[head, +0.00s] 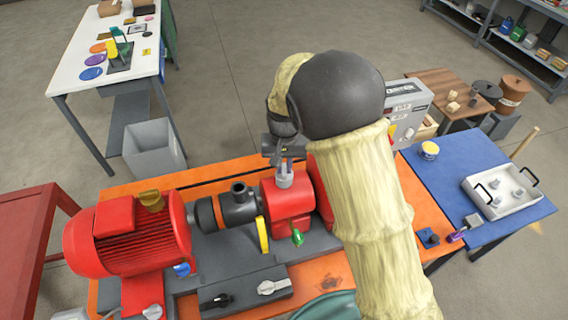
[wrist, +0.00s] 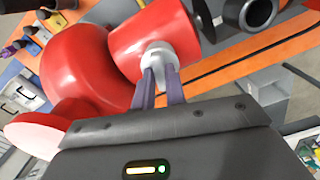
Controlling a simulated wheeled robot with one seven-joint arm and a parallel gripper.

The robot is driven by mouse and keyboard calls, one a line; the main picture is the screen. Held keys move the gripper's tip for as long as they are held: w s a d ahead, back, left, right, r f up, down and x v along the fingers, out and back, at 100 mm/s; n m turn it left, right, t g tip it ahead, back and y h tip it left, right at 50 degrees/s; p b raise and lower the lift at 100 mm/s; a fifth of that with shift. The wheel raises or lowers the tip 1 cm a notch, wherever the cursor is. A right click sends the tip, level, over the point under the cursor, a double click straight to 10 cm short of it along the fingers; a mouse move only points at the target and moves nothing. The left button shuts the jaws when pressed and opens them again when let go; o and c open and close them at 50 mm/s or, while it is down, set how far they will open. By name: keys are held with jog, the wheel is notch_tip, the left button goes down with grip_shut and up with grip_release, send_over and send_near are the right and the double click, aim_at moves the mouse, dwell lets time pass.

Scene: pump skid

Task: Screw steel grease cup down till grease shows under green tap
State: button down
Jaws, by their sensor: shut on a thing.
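The steel grease cup (head: 285,181) stands on top of the red bearing housing (head: 287,205) in the head view. The green tap (head: 297,237) is on the front of that housing, low down. My gripper (head: 286,167) comes down from above and is shut on the cup. In the wrist view my gripper (wrist: 160,78) has its two purple-grey fingers on either side of the pale steel cup (wrist: 157,55). The cup's top is partly hidden by the fingers. No grease can be made out under the green tap.
A red motor (head: 128,240) is left of the housing, joined by a dark coupling (head: 225,208). A yellow lever (head: 262,234) stands close by the housing. A blue bench (head: 450,180) with a white tray (head: 510,190) is at right. My arm hides the skid's right part.

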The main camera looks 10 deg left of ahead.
aim_at(284, 168)
jog(key=shift+m, duration=1.7)
jog(key=c, duration=1.4)
grip_release()
jog(key=shift+c, duration=0.2)
notch_tip(284, 168, up, 18)
jog(key=b, duration=0.3)
jog(key=shift+f+b, duration=0.25)
jog(key=shift+b, duration=0.15)
